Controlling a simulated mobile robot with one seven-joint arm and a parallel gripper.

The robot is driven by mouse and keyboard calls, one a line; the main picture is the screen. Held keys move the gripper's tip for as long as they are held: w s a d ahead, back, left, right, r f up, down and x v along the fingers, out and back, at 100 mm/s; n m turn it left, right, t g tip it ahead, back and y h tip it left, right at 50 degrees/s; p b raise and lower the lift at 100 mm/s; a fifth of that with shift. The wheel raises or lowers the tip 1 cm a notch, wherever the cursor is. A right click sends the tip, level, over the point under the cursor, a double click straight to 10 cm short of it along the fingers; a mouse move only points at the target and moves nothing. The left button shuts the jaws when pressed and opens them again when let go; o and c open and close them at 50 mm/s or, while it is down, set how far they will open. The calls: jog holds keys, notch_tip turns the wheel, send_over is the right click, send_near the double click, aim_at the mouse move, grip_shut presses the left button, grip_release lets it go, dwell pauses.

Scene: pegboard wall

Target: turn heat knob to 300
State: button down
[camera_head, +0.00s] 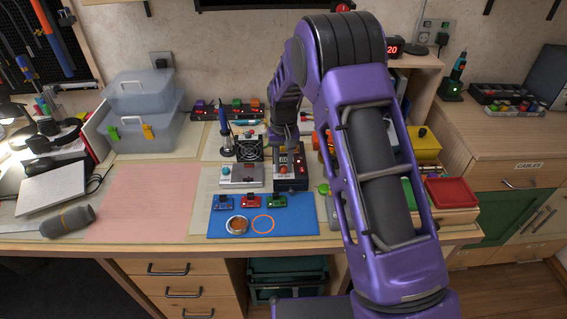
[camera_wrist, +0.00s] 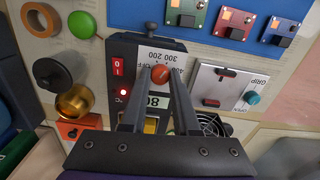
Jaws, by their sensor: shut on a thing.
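The heat knob (camera_wrist: 161,74) is a small orange-red knob on the top face of a dark control box (camera_wrist: 128,50), which also stands in the middle of the bench in the head view (camera_head: 291,183). My gripper (camera_wrist: 157,76) has a finger on each side of the knob and is shut on it. A white label (camera_wrist: 158,55) beside the knob reads upside down in the wrist view, with 300, 200, 400 and OFF. I cannot tell which mark the knob points to. A display (camera_wrist: 157,101) shows partly between my fingers. A red light (camera_wrist: 122,92) is lit.
A silver box marked GRIP and OPEN (camera_wrist: 222,88) stands close beside the control box. A blue mat (camera_head: 220,228) with small coloured boards lies in front. A fan (camera_head: 249,149) stands behind. A pink mat (camera_head: 148,200) at left is clear.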

aim_at(284, 167)
jog(key=c, duration=0.7)
grip_release()
jog(key=shift+o, duration=0.2)
jog(key=shift+r, duration=0.1)
notch_tip(284, 167, up, 17)
jog(key=p, duration=0.1)
jog(key=shift+r, duration=0.15)
